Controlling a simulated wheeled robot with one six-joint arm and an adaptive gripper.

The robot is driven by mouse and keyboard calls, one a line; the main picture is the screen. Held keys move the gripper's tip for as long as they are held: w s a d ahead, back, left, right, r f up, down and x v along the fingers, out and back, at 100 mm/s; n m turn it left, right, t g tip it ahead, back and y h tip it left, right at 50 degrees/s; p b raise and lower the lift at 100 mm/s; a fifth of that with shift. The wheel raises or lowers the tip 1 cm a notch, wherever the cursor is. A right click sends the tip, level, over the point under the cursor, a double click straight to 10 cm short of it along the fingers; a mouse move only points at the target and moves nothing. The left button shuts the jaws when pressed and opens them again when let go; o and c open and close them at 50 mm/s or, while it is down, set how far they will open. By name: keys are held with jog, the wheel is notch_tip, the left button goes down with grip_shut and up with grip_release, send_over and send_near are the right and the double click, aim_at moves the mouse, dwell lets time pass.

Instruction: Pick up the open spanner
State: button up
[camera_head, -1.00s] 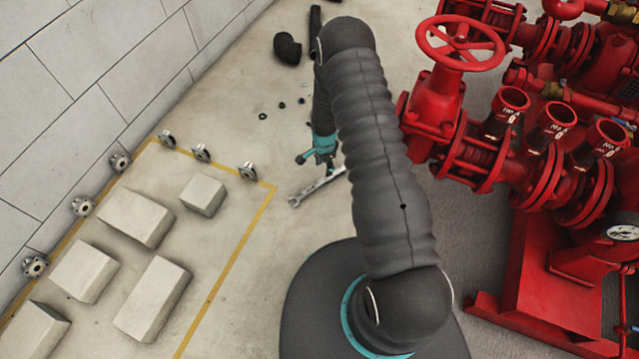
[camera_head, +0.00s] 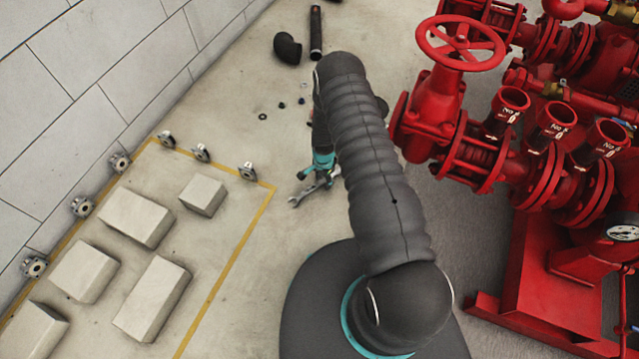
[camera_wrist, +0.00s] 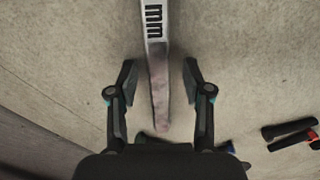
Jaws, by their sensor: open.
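The open spanner (camera_head: 297,201) lies flat on the concrete floor in the head view, one open jaw end showing left of my arm. The rest of it is hidden behind my gripper and arm. In the wrist view the spanner's grey shank (camera_wrist: 157,60) runs from the top edge down between my fingers, with "mm" lettering and a narrow rusty lower end. My gripper (camera_wrist: 160,75) is open, one finger on each side of the shank, with a gap on both sides. My gripper (camera_head: 326,182) is low over the spanner in the head view.
A red pump assembly with a handwheel (camera_head: 460,42) stands at right. Pale blocks (camera_head: 136,217) lie inside a yellow floor line at left. A black elbow (camera_head: 287,47) and pipe (camera_head: 316,32) lie at the back. A red-and-black tool (camera_wrist: 290,132) lies at lower right in the wrist view.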

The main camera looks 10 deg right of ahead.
grip_shut()
jog(key=shift+r, duration=0.1)
